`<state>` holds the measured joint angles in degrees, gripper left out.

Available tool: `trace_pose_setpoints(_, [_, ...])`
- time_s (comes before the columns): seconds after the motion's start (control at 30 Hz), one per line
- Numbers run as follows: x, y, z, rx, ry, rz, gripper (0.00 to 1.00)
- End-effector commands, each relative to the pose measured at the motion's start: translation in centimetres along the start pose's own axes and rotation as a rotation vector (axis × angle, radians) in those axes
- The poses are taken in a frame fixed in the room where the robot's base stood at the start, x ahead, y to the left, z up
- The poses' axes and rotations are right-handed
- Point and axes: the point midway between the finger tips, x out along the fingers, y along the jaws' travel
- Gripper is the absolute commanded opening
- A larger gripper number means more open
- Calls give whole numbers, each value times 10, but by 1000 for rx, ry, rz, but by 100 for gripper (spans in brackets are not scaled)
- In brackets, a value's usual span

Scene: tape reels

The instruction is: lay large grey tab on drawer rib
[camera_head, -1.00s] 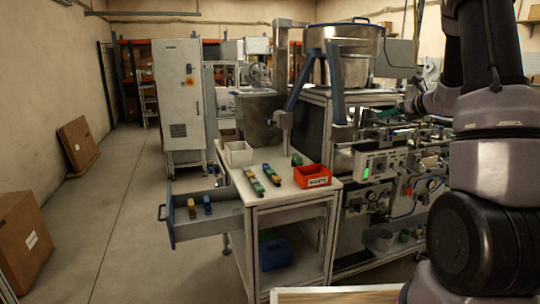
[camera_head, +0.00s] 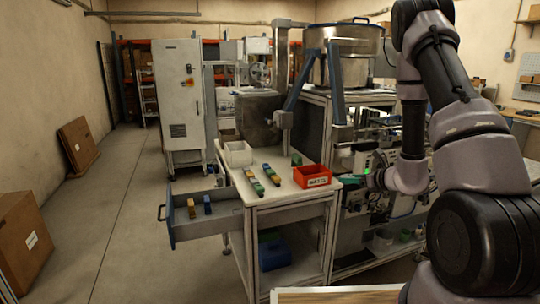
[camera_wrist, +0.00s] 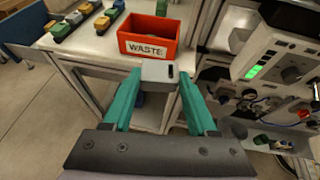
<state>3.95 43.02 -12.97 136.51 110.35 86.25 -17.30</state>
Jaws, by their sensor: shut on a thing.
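My gripper (camera_wrist: 157,90) has two teal fingers shut on a light grey tab (camera_wrist: 153,70) with a black slot at one end. In the head view my gripper (camera_head: 373,180) is just right of the work table, near the red bin; the tab cannot be made out there. The open drawer (camera_head: 215,228) sticks out to the left of the table. A yellow and a blue piece stand in it. A rib cannot be clearly told apart inside it. A bit of the drawer's blue side (camera_wrist: 22,58) shows in the wrist view.
A red WASTE bin (camera_head: 312,176) stands on the table's right corner (camera_head: 285,197). Several yellow, blue and green pieces and a white bin (camera_head: 238,154) are also on the table. A machine with a lit green display (camera_wrist: 258,71) is at the right.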

Motion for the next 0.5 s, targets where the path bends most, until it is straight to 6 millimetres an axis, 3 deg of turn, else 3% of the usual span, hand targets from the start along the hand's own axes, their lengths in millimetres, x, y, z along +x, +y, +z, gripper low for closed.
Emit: trace_pose_setpoints(0.5, [-23, -9, 112, 54, -4, -160, 7])
